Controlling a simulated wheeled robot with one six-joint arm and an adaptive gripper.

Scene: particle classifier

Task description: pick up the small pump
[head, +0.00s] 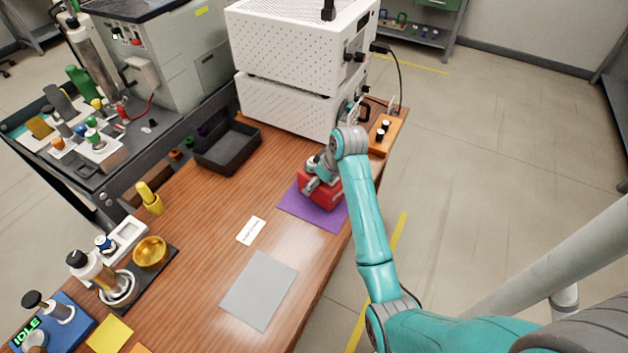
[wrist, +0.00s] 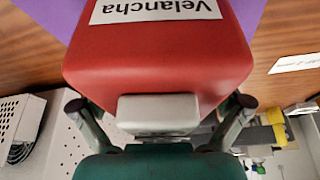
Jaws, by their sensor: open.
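A red box-shaped unit with a white label reading "Velancha" sits on a purple mat (head: 300,212) near the right edge of the wooden bench; I take it for the small pump (head: 322,198). It fills the upper middle of the wrist view (wrist: 160,60), its label upside down. My gripper (head: 314,180) is at the red unit and hides part of it in the head view. In the wrist view its two fingers (wrist: 160,106) are spread apart near the unit's lower corners, with a pale block between them. I cannot tell whether the fingers touch the unit.
A white perforated instrument (head: 290,105) stands behind, with an orange block (head: 385,138) beside it. A black tray (head: 222,160) lies left. A small white card (head: 251,231) and grey sheet (head: 258,290) lie nearer. A gold bowl (head: 150,251) is front left.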

